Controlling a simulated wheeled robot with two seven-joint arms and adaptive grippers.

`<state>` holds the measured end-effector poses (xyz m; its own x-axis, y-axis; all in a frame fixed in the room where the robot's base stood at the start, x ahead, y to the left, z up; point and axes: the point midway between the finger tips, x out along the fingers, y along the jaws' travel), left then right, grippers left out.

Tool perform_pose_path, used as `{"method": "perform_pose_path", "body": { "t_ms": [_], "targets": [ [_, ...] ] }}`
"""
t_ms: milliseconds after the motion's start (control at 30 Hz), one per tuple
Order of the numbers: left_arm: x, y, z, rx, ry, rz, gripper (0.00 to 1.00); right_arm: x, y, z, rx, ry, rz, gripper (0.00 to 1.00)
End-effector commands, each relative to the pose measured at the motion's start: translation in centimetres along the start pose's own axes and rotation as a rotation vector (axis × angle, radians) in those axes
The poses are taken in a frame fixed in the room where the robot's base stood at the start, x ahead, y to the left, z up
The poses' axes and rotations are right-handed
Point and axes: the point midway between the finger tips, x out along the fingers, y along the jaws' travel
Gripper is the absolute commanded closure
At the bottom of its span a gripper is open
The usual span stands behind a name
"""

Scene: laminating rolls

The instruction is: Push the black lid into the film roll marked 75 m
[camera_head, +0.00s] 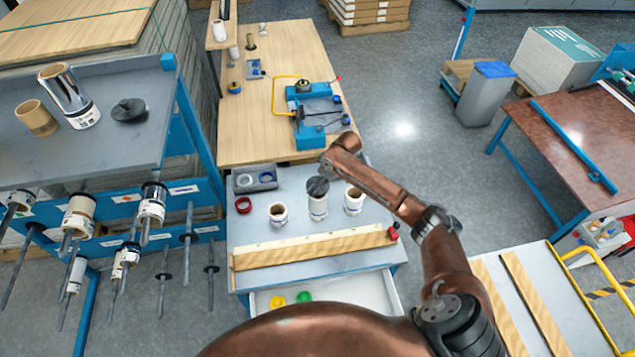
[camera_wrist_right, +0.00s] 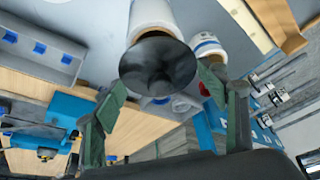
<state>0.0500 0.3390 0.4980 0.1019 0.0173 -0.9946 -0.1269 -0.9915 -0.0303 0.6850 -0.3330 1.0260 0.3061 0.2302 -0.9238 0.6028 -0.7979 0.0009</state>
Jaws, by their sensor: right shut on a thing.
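Three film rolls stand upright on the grey worktop: a left roll (camera_head: 278,215), a middle roll (camera_head: 318,209) and a right roll (camera_head: 353,201). Their markings are too small to read. A black lid (camera_head: 317,186) is at the top of the middle roll; it also shows in the right wrist view (camera_wrist_right: 158,63), in front of a white roll (camera_wrist_right: 152,16). My right gripper (camera_wrist_right: 161,78) has its two green fingers at opposite sides of the lid's rim, shut on it. I cannot tell how deep the lid sits. My left gripper is not in view.
A wooden bar (camera_head: 310,248) lies along the worktop's front. A red ring (camera_head: 243,205) and grey holder (camera_head: 254,179) are at its left. Another black lid (camera_head: 129,110) lies on the left shelf (camera_head: 95,150) near a silver roll (camera_head: 66,92). An open drawer (camera_head: 345,290) is below.

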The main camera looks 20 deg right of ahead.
Motion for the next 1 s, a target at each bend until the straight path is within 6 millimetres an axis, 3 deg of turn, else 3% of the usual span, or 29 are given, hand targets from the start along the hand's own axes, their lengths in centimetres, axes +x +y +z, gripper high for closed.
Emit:
{"method": "perform_pose_path", "body": {
  "t_ms": [900,1000],
  "targets": [
    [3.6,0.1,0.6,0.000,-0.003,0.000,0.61,3.0,0.0,1.3,0.000,0.000,0.001,0.61],
    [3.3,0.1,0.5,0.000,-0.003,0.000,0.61,3.2,0.0,1.4,0.000,-0.001,0.000,0.61]
  ]
}}
